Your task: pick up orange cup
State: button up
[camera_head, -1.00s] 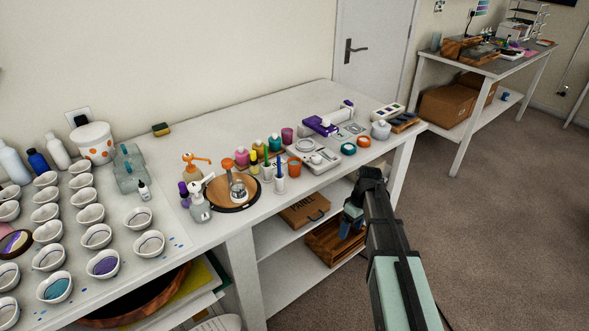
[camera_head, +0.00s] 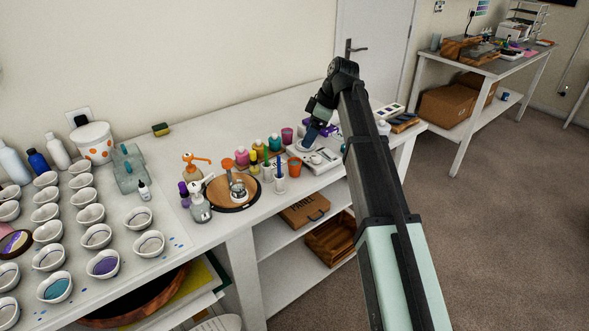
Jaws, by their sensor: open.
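The orange cup (camera_head: 295,168) stands upright near the front edge of the white table, to the right of the round wooden board. My gripper (camera_head: 308,138) hangs above the table, above and slightly right of the cup in the picture, with its blue fingers pointing down. It is open and appears apart from the cup. The gap between the fingers is too small to see clearly. The cup is in full view; my arm hides part of the table to its right.
Beside the cup are two small pen holders (camera_head: 279,183), several colored bottles (camera_head: 258,148) and a scale (camera_head: 322,160). The round board (camera_head: 219,200) carries a small jar. Many white cups (camera_head: 137,218) fill the left side. The back of the table is mostly clear.

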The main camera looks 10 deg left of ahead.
send_over(295, 164)
jog(key=s+d, duration=0.2)
notch_tip(295, 164, down, 8)
jog(key=shift+a+r, duration=0.1)
jog(key=shift+r, duration=0.05)
jog(key=shift+x, duration=2.7)
jog(key=c, duration=1)
jog(key=shift+r, duration=0.1)
